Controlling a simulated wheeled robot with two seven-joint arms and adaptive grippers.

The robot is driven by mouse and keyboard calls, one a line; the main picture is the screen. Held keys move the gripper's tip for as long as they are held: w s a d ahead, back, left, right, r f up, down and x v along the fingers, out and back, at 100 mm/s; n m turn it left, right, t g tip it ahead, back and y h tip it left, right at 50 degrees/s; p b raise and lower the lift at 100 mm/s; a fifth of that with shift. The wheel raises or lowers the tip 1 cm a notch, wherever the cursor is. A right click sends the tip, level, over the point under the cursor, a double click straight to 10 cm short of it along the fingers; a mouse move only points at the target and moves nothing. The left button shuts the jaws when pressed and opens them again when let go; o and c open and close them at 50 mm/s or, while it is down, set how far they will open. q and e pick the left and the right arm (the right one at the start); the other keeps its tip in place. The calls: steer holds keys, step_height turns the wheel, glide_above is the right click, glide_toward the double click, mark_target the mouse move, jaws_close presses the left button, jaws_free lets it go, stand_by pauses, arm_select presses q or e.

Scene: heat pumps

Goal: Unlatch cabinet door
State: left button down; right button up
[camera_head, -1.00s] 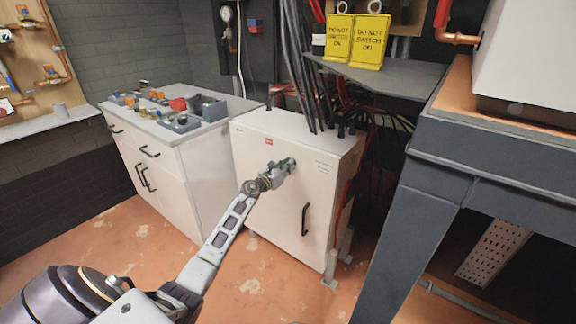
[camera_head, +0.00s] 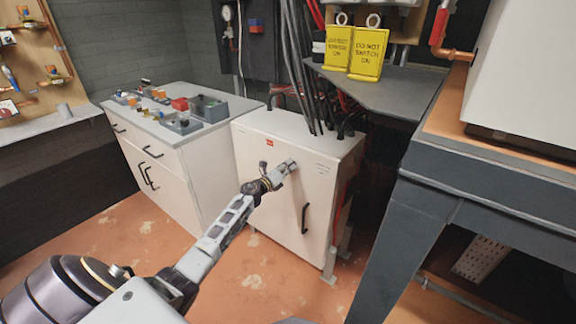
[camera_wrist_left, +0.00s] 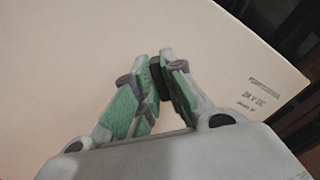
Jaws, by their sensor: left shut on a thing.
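The cabinet is a white box (camera_head: 270,195) in the middle of the head view, its door (camera_head: 318,205) shut. A black pull handle (camera_head: 305,219) is on the door's right side, with nothing holding it. My left gripper (camera_head: 290,164) is at the upper part of the door. In the left wrist view the gripper (camera_wrist_left: 158,80) has its green-padded fingers closed on a small dark latch knob (camera_wrist_left: 157,74) on the pale door. The fingers hide most of the knob. My right gripper is not in view.
A white drawer unit (camera_head: 160,165) with parts on top stands left of the cabinet. A dark-grey table frame (camera_head: 405,225) stands close on the right. Black cables (camera_head: 300,70) run into the cabinet's top.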

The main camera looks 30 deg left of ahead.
arm_select(q)
steer(key=shift+a+f+n+p, duration=0.1)
steer(key=shift+n+p, duration=0.95)
steer(key=shift+n, duration=1.25)
steer(key=shift+a+f+n+p, duration=0.1)
steer(key=shift+n+p, duration=0.9)
steer(key=shift+n, duration=1.3)
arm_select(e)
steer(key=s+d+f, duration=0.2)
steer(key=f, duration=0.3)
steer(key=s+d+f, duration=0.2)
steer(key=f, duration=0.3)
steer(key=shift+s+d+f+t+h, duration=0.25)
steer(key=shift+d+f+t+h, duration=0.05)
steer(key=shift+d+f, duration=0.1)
arm_select(q)
steer(key=c, duration=1.5)
jaws_free()
steer(key=shift+d, duration=0.1)
steer(key=shift+s, duration=0.2)
steer(key=s+a, duration=0.1)
steer(key=s, duration=1)
steer(key=shift+s, duration=0.3)
